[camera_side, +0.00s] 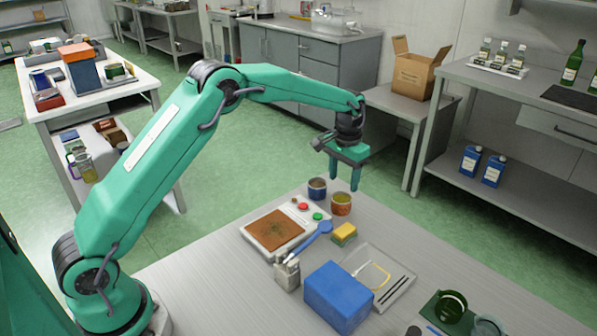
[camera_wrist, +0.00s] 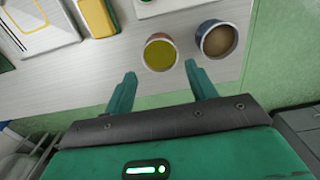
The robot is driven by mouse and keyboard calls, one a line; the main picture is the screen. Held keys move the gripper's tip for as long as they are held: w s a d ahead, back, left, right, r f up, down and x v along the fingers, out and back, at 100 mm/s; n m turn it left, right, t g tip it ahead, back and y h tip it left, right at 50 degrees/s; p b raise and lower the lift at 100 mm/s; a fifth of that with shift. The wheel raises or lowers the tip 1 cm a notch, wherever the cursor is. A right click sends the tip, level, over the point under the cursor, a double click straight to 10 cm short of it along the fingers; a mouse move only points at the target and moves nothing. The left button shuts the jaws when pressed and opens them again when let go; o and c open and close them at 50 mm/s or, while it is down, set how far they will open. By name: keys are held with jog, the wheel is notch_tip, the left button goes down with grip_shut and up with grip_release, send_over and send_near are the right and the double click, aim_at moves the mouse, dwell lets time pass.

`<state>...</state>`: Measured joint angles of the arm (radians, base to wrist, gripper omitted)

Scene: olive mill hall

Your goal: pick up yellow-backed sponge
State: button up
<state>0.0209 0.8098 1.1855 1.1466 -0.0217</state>
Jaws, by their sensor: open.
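The yellow-backed sponge (camera_side: 344,232) lies on the grey table, with a clear tray on one side and a blue ladle on the other. In the wrist view the sponge (camera_wrist: 98,16) is at the top, left of centre, yellow with a green edge and partly cut off by the frame. My gripper (camera_side: 345,183) hangs above the table's far edge, fingers down, apart from the sponge. In the wrist view my gripper (camera_wrist: 160,72) has its two fingers spread with nothing between them; the sponge is up and left of them.
An orange jar (camera_side: 341,204) and a blue jar (camera_side: 317,189) stand near the far edge, close to my fingers. A scale (camera_side: 252,236) with a brown top, a blue ladle (camera_side: 318,236), a blue box (camera_side: 337,297) and a clear tray (camera_side: 400,291) surround the sponge.

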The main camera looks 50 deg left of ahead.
jog(key=d, duration=0.1)
send_over(345, 229)
jog(key=shift+r, duration=0.2)
jog(key=shift+f, duration=1.3)
jog(key=shift+f, duration=0.1)
jog(key=shift+f, duration=2.5)
jog(key=c, duration=1.1)
